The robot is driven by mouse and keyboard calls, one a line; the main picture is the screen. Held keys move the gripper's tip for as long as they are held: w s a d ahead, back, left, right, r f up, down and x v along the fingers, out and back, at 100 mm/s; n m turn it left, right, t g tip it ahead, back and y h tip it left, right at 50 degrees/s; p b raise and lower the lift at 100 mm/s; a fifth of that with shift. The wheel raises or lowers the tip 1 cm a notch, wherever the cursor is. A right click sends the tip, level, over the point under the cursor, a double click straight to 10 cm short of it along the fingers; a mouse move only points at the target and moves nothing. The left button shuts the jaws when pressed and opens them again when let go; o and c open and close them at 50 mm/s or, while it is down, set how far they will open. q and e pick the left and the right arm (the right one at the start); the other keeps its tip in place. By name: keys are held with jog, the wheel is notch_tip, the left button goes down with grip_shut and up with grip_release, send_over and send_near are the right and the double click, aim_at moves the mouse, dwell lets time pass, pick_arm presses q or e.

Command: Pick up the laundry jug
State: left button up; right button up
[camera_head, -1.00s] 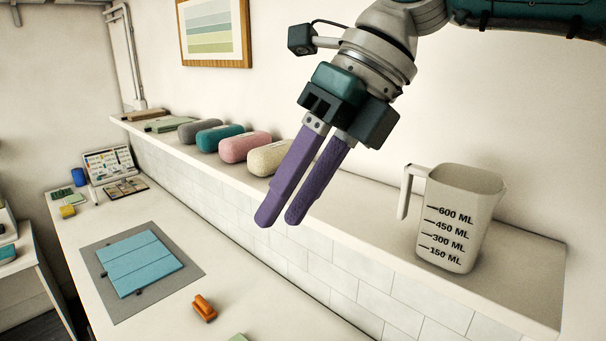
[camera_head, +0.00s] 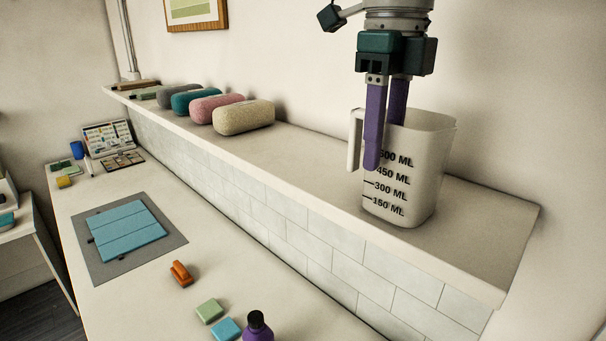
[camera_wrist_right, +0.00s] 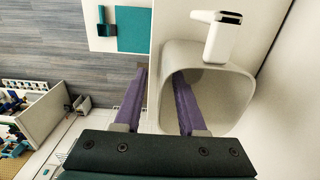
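The laundry jug (camera_head: 425,185) is a pale, translucent measuring jug with black ML marks, standing upright on the wall ledge. Its handle (camera_head: 354,140) is on the left side in the head view. My right gripper (camera_head: 385,138) points down at the jug's rim with its purple fingers apart. One finger is outside, in front of the marked wall. The other goes down behind the rim, its tip hidden. In the right wrist view, the jug's mouth (camera_wrist_right: 208,100) has one finger inside and the other outside, with a gap beside the wall. My left gripper is not in view.
Several rolled towels (camera_head: 243,117) lie along the ledge (camera_head: 300,160) to the left. The ledge between them and the jug is clear. A wall rises close behind. On the lower counter are an orange clip (camera_head: 181,273), small blocks (camera_head: 209,311) and a purple bottle (camera_head: 258,329).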

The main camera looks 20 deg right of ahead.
jog(key=shift+f, duration=0.9)
jog(key=shift+r, duration=0.1)
jog(key=shift+c, duration=0.3)
grip_shut()
